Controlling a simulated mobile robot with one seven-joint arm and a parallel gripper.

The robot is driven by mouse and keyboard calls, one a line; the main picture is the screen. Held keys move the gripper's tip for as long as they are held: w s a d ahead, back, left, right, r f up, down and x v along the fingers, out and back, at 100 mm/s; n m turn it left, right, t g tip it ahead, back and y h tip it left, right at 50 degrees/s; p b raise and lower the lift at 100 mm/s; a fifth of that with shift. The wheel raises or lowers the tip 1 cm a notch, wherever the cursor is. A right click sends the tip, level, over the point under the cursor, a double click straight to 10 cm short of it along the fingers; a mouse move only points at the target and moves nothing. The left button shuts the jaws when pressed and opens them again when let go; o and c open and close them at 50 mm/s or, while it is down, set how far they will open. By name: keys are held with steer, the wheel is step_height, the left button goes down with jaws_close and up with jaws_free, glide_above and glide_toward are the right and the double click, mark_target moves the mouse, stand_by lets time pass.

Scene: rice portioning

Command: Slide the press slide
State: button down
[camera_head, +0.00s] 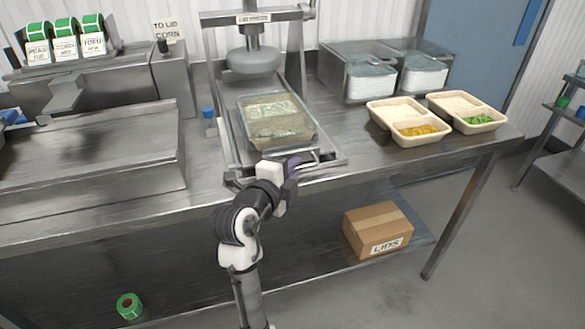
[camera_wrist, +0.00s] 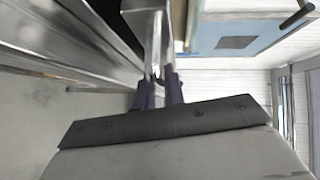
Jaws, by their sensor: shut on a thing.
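The press slide (camera_head: 232,145) is a metal carriage under the lid press (camera_head: 252,62). It holds a clear-lidded rectangular tray (camera_head: 277,118) and sits pulled out toward the front edge of the steel counter. My gripper (camera_head: 293,165) is at the front of the slide, shut on its front handle. In the wrist view my two dark purple fingers (camera_wrist: 160,92) close around a metal bar (camera_wrist: 152,45). The exact contact is partly hidden by the fingers and by my wrist.
Two beige trays, one with corn (camera_head: 408,122) and one with green filling (camera_head: 467,112), stand to the right. Metal bins (camera_head: 345,72) are behind them. A blue cup (camera_head: 208,113) stands left of the slide. A cardboard LIDS box (camera_head: 378,229) is on the lower shelf.

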mark_target(286, 157)
steer(key=w+b, duration=0.1)
steer(key=w+a, duration=0.1)
steer(key=w, duration=0.1)
steer(key=shift+w+a+f+b, duration=0.1)
steer(key=shift+w+f+b, duration=0.1)
steer(key=shift+b, duration=0.2)
steer(key=shift+w+a+r, duration=0.15)
steer(key=shift+w+r, duration=0.05)
steer(key=shift+w, duration=0.3)
steer(key=c, duration=1.5)
jaws_free()
steer(key=shift+s, duration=0.15)
steer(key=b+v, duration=0.3)
steer(key=v, duration=1)
steer(key=shift+s+a, duration=0.15)
steer(key=shift+s, duration=0.1)
